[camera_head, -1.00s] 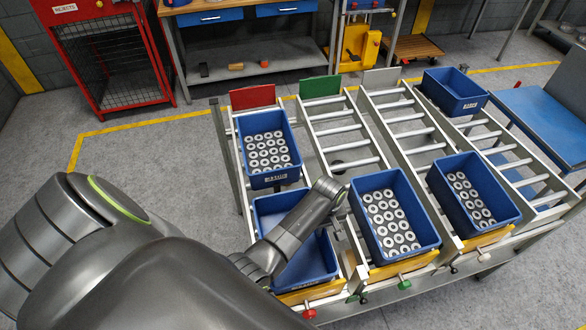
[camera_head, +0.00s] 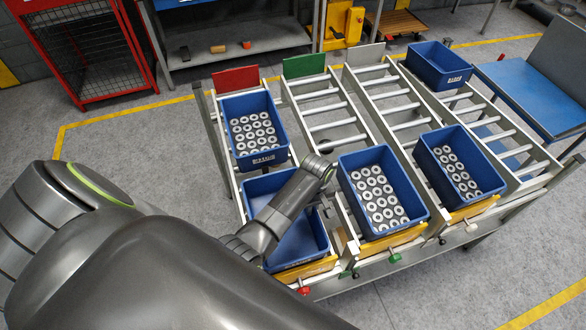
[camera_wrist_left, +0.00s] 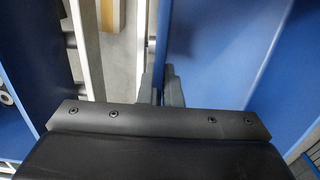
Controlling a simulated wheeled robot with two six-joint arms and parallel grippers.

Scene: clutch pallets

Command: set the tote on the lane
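An empty blue tote (camera_head: 258,188) sits at the front of the red-plate lane (camera_head: 236,78), behind its yellow end stop. My left arm reaches over it. My left gripper (camera_head: 330,172) is at its right side, in the gap beside the filled tote on the green-plate lane. In the left wrist view the left fingers (camera_wrist_left: 160,88) are close together at the rim of a blue tote wall (camera_wrist_left: 220,50). A narrow gap shows between them. Whether they press on the wall is unclear. My right gripper is out of view.
Filled blue totes stand behind the empty one (camera_head: 262,159), on the green-plate lane (camera_head: 403,222) and on the grey-plate lane (camera_head: 474,195). Another blue tote (camera_head: 440,65) is at the far right. Bare rollers (camera_head: 335,122) show on the green-plate lane.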

